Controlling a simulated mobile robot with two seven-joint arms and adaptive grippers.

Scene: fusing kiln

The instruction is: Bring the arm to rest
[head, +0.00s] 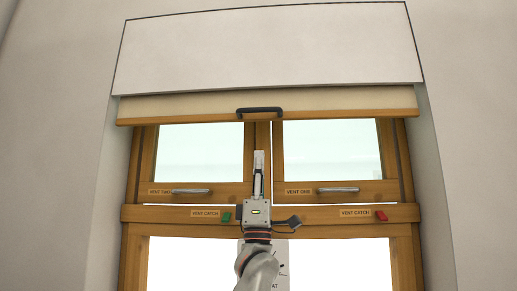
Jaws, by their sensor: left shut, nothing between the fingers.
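My left gripper (258,172) points upward in front of the wooden window frame, near the centre post between the two vent panes. Its fingers are together and hold nothing. My left arm comes up from the bottom centre of the view. The gripper tip shows below the black handle (260,112) on the blind's bottom bar, apart from it in the picture. My right gripper is not in view.
The blind's wooden bar (350,114) hangs under a white box (270,48). Metal handles sit on vent two (190,191) and vent one (338,189). Below are a green catch (226,217) and a red catch (381,216). A notice (281,258) is partly hidden behind my arm.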

